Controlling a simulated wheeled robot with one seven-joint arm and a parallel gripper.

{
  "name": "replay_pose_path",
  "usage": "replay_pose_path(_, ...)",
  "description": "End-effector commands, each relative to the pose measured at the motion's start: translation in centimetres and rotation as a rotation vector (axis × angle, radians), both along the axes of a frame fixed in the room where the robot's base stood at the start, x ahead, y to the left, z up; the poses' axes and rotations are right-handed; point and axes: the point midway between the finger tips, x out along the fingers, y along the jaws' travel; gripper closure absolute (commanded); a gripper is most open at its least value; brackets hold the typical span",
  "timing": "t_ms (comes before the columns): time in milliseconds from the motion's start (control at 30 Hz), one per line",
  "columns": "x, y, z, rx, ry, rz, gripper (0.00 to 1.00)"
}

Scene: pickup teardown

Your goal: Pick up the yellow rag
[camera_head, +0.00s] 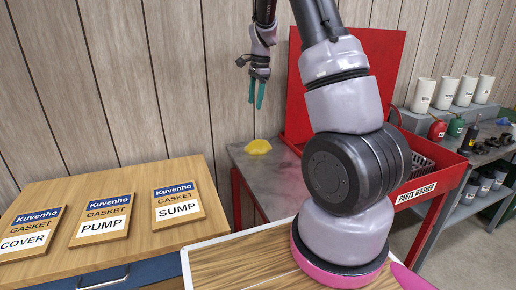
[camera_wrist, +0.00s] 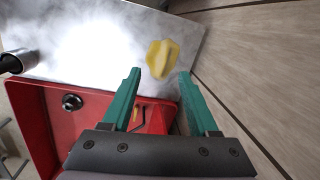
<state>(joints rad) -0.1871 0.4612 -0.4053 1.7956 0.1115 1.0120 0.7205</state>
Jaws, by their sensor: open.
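The yellow rag (camera_head: 258,147) lies crumpled on the grey metal top (camera_head: 285,185) of the table beside the red parts washer. It also shows in the wrist view (camera_wrist: 162,58), on the shiny metal surface beyond my fingertips. My gripper (camera_head: 256,92) hangs above the rag, fingers pointing down, well clear of it. In the wrist view my gripper (camera_wrist: 160,78) has its two green fingers apart with nothing between them.
The red parts washer (camera_head: 430,187) stands right of the metal table, its raised lid (camera_head: 295,95) behind my arm. A wooden bench (camera_head: 100,255) with several labelled gasket packs is at left. White canisters (camera_head: 443,93) stand on a shelf at far right. A wooden wall is behind.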

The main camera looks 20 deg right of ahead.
Motion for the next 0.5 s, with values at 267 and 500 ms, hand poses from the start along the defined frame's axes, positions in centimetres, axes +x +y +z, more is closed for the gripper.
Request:
replay_pose_path(267,3.4,-1.7,-7.4,-0.07,0.096,-0.139,0.4)
replay_pose_path(500,3.9,-2.1,-9.9,-0.087,0.115,-0.172,0.4)
